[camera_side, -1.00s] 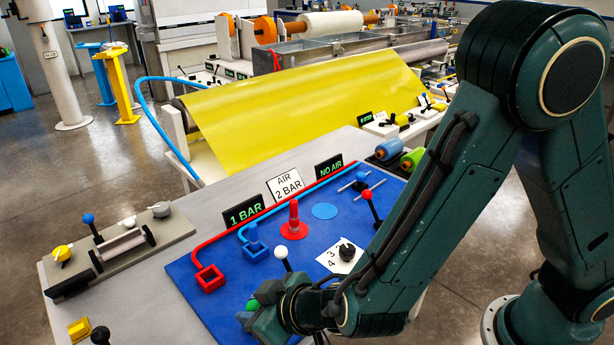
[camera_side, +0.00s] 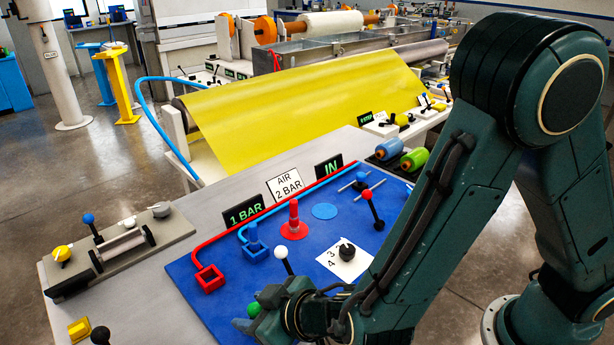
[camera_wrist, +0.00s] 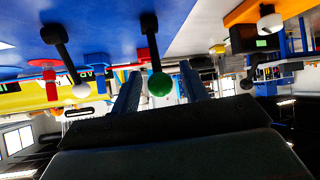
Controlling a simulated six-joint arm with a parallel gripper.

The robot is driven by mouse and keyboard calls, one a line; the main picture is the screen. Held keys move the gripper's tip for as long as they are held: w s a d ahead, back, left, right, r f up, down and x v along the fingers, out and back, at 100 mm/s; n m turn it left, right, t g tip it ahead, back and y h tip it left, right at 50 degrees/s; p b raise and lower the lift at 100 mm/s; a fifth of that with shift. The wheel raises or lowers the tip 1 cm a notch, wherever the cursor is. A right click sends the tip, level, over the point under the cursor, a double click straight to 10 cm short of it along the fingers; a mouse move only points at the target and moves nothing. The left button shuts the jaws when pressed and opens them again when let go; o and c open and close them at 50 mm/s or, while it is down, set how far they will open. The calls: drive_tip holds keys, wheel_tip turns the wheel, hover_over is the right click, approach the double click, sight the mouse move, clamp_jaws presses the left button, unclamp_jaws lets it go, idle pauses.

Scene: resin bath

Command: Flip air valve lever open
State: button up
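A lever with a green ball knob (camera_side: 253,308) stands on the blue panel (camera_side: 215,318). Its knob also shows in the wrist view (camera_wrist: 160,84), between my two fingers with space on both sides. My gripper (camera_side: 250,318) is open and low over the panel's front; in the wrist view (camera_wrist: 160,88) its fingers are apart. A white-knobbed lever (camera_side: 281,253) stands just behind, and a red-knobbed lever (camera_side: 367,194) farther right. No label identifies the air valve lever. Black signs read "1 BAR" (camera_side: 245,211) and "IN" (camera_side: 328,169); a white sign (camera_side: 285,184) reads "AIR 2 BAR".
A black dial on a white plate (camera_side: 345,260) lies right of my gripper. Red and blue pegs, square sockets and raised lines occupy the panel. A grey unit with a blue-knobbed lever (camera_side: 88,219) stands at left. Yellow sheet (camera_side: 300,110) spans behind the table.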

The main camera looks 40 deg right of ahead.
wheel_tip(320, 180, up, 9)
drive_tip(key=s, duration=0.2)
drive_tip(key=shift+s+d, duration=0.15)
drive_tip(key=shift+d, duration=0.15)
idle(0.6)
drive_tip(key=shift+f, duration=0.15)
drive_tip(key=c, duration=0.9)
drive_tip(key=w+m+g+h, duration=0.1)
drive_tip(key=w+a+g+h, duration=0.1)
drive_tip(key=w, duration=0.1)
drive_tip(key=shift+w+f+m, duration=0.15)
drive_tip(key=shift+f+m, duration=0.05)
drive_tip(key=shift+m, duration=0.2)
clamp_jaws()
drive_tip(key=w+a+r+g+h, duration=0.1)
drive_tip(key=w+r+g, duration=0.2)
drive_tip(key=r+g, duration=0.3)
drive_tip(key=shift+w+r+g, duration=0.4)
